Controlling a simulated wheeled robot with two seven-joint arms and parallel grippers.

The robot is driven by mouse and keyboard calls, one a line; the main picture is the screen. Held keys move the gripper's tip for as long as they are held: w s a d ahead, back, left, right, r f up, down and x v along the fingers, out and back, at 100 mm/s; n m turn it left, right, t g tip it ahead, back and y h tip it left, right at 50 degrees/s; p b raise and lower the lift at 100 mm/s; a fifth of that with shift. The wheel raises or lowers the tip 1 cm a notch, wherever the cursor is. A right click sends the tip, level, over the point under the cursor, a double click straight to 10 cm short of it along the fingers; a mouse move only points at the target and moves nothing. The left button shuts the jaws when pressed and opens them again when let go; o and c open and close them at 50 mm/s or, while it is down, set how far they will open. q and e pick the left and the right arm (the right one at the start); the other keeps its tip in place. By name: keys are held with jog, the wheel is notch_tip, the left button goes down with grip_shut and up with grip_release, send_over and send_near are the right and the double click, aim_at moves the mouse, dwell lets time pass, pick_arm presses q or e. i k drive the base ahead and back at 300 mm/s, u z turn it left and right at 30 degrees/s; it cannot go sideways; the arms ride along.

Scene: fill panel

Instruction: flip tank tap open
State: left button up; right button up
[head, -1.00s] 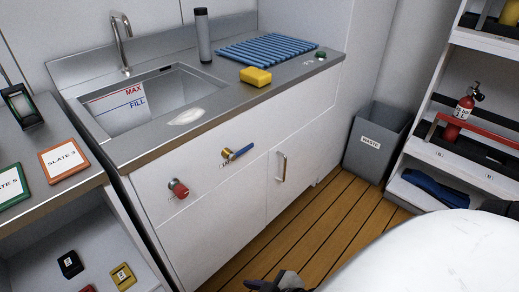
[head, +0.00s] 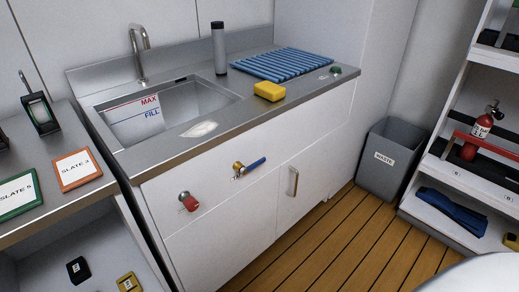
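Two controls sit on the white cabinet front below the sink. One is a tap with a blue lever (head: 250,168) on a brass body, and the lever points to the right and slightly up. The other is a red knob (head: 188,201) on a metal stem, lower and to the left. The small labels beside them are too small to read, so I cannot tell which is named the tank tap. Neither of my grippers is in view, and nothing touches the lever or the knob.
The steel sink (head: 205,98) has MAX and FILL marks. A cabinet handle (head: 292,181) sticks out right of the lever. The waste bin (head: 385,165) stands right; floor before the cabinet is clear.

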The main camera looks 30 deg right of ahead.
aim_at(244, 170)
jog(key=z, duration=0.6)
jog(key=i, duration=0.75)
jog(key=u, duration=1.35)
jog(key=k, duration=1.05)
jog(key=z, duration=2.15)
jog(key=i, duration=0.5)
jog(key=u, duration=0.1)
